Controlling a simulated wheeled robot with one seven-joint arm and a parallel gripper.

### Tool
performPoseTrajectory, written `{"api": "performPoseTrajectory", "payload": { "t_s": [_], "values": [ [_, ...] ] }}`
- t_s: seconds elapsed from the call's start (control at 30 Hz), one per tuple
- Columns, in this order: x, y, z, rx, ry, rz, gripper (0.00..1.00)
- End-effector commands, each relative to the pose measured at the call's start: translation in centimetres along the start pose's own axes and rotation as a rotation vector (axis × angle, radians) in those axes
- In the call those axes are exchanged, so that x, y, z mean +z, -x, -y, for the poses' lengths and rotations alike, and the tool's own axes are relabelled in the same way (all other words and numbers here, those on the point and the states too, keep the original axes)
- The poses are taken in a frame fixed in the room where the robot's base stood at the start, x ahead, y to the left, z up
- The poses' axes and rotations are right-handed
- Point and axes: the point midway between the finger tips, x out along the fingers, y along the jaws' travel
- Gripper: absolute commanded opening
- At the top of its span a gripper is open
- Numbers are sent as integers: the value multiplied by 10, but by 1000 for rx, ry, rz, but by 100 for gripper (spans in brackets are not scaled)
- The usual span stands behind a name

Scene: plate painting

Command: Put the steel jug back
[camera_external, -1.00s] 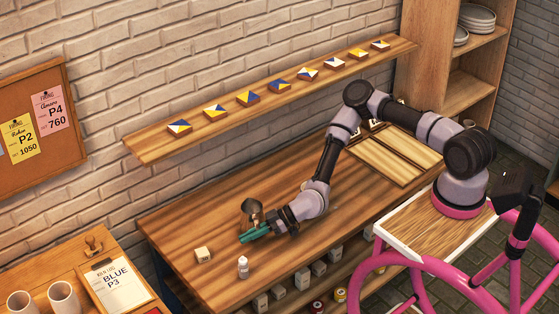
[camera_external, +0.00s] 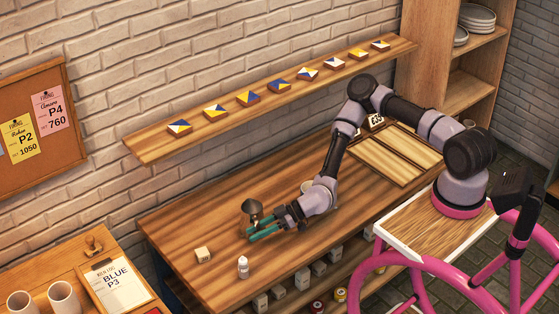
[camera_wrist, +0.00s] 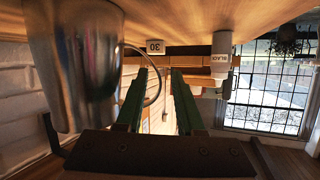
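The steel jug (camera_external: 252,208) stands on the wooden workbench (camera_external: 195,225), just behind my gripper's fingers in the external view. In the wrist view, which is upside down, the jug (camera_wrist: 75,65) fills the left side, with its thin wire handle (camera_wrist: 158,85) curving toward my fingers. My gripper (camera_external: 264,231) has its green fingers spread apart. In the wrist view, my gripper (camera_wrist: 157,85) has a clear gap between the fingers. The handle's loop shows past the left finger into that gap; I cannot tell whether they touch. Nothing is clamped.
A small block marked 30 (camera_external: 202,255) and a white bottle (camera_external: 243,267) stand nearer the bench's left end. The bottle (camera_wrist: 220,60) is labelled BLACK. A shelf of painted tiles (camera_external: 150,152) runs along the wall. The bench left of the jug is mostly clear.

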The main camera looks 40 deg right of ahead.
Motion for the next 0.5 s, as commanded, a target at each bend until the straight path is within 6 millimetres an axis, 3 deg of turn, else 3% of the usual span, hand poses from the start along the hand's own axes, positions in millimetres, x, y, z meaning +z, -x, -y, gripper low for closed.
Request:
{"api": "performPoseTrajectory", "payload": {
  "t_s": [0.3,0.5],
  "values": [
    [0,68,-1,0,1,2,37],
    [0,88,0,0,1,0,37]
  ]
}}
